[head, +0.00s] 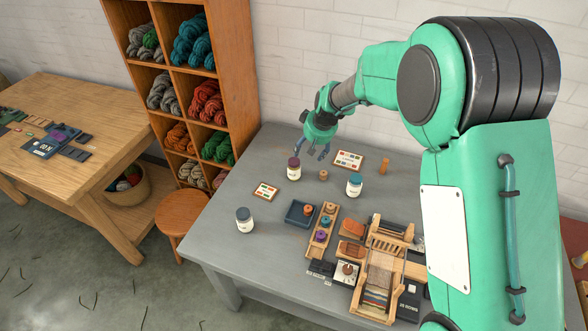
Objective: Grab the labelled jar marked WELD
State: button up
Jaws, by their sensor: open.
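Three white labelled jars stand upright on the grey table. One has a maroon lid (294,169), one a teal lid (354,185) and one a dark slate lid (244,220). Their label words are too small to read, so I cannot tell which is marked WELD. My gripper (312,151) is open and empty, pointing down above the back of the table. In the picture it is just above and right of the maroon-lidded jar, apart from it.
The grey table (225,245) also holds a small loom (380,265), a blue tray (300,213), a wooden rack with coloured spools (322,232) and colour cards (348,159). A wool shelf (240,60) stands behind left. The table's left front is mostly clear.

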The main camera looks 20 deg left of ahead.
send_near(295, 163)
jog(key=shift+d+f+n, duration=0.1)
jog(key=shift+f+n, duration=0.2)
jog(key=shift+f, duration=0.1)
jog(key=shift+b+x, duration=0.55)
jog(key=shift+x, duration=3.65)
jog(key=shift+b+x, duration=0.65)
jog(key=shift+x, duration=2)
jog(key=c, duration=1.3)
jog(key=shift+o, duration=0.2)
